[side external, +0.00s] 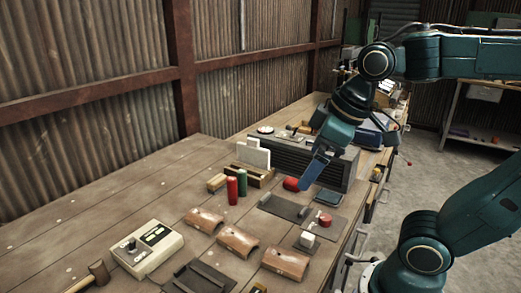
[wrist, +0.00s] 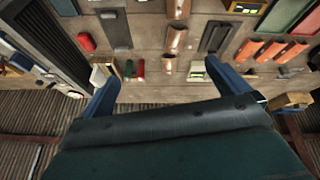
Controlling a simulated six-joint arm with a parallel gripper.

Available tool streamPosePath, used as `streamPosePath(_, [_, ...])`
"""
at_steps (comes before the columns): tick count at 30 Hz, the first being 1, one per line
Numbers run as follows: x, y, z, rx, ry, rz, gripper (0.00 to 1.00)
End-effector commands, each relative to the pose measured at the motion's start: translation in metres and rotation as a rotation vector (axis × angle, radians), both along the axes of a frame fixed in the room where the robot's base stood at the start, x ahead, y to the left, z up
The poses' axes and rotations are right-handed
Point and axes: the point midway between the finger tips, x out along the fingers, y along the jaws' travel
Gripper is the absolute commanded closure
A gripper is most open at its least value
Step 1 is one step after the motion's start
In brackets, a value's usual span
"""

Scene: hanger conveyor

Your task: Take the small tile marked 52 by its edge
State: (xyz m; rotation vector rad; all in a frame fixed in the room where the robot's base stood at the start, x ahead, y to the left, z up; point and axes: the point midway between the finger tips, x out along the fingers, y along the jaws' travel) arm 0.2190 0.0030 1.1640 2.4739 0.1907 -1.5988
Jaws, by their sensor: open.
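No number 52 can be read in either view, so I cannot tell which piece is the marked tile. A small white piece (side external: 307,240) lies on a dark plate at the bench's right side in the side view. Larger white plates (side external: 253,153) stand upright in a wooden holder (side external: 254,175); they also show near the left finger in the wrist view (wrist: 98,76). My gripper (side external: 309,180) is above the bench, beside a red rounded piece (side external: 291,184). In the wrist view its blue fingers (wrist: 160,76) are wide apart with nothing between them.
A dark ribbed box (side external: 300,157) stands behind the gripper. Red and green cylinders (side external: 237,188), a grey tray (side external: 285,207), brown curved pieces (side external: 238,241) and a beige console (side external: 146,249) crowd the bench. Bare wood (side external: 90,210) is free at the left.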

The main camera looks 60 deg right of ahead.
Motion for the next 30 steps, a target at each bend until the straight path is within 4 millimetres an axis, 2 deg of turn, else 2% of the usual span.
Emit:
streamPosePath(6, [0.044,0.004,0.01,-0.078,0.067,0.2,0.0])
streamPosePath(15, [0.105,0.01,0.009,-0.168,0.152,0.485,0.0])
streamPosePath(23, [0.159,0.018,-0.005,-0.226,0.219,0.737,0.0])
streamPosePath(30, [0.207,0.025,-0.029,-0.266,0.275,0.975,0.0])
